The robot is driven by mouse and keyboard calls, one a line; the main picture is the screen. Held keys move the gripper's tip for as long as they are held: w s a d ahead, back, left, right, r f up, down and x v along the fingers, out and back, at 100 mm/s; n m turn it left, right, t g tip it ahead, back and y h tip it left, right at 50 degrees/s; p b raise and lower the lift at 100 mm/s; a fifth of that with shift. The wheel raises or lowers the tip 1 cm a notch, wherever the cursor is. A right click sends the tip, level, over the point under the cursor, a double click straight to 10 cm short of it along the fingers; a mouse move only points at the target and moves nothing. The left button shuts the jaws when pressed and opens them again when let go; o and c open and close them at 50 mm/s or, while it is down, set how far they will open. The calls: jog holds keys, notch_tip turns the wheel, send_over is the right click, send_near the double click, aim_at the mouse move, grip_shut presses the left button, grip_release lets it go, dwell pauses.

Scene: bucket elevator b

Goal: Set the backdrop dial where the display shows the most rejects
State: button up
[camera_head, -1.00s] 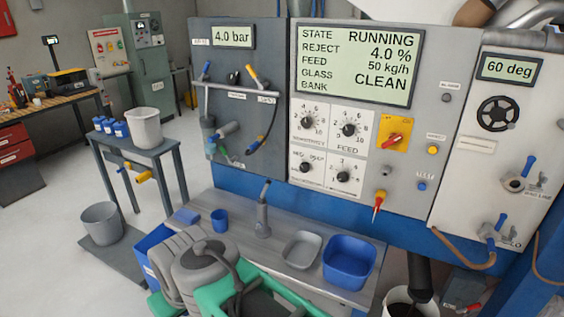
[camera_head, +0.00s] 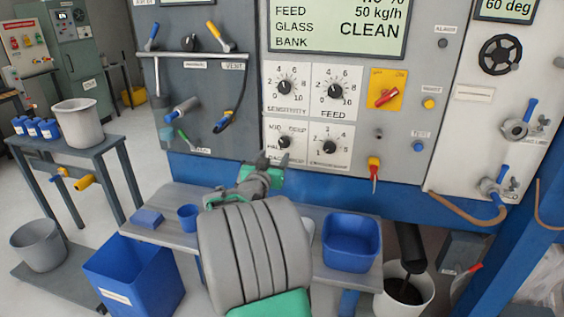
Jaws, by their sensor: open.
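The backdrop dial (camera_head: 284,142) is the small black knob at the lower left of the white dial plates, with MID and DEEP printed above it. Its pointer is too small to read, and its name label is partly covered. The display (camera_head: 337,28) is cut off at the top; it shows FEED 50 kg/h, GLASS CLEAN and a blank BANK line. The REJECT line is mostly out of view. My gripper (camera_head: 274,160) is open and empty, its fingertips just below the backdrop dial in the picture. I cannot tell whether they touch the panel.
The sensitivity dial (camera_head: 286,87), feed dial (camera_head: 334,90) and another dial (camera_head: 330,146) surround it closely. A red switch on a yellow plate (camera_head: 387,91) is to the right. Below stands a bench with a blue tub (camera_head: 351,243) and a blue cup (camera_head: 188,217).

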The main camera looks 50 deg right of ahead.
aim_at(284, 142)
jog(key=shift+h, duration=0.4)
jog(key=x, duration=0.2)
jog(key=p+x, duration=0.1)
jog(key=x, duration=0.2)
jog(key=p+x, duration=0.1)
jog(key=x, duration=0.2)
jog(key=shift+s+d+r, duration=0.25)
jog(key=shift+d, duration=0.05)
jog(key=shift+c, duration=0.2)
grip_shut()
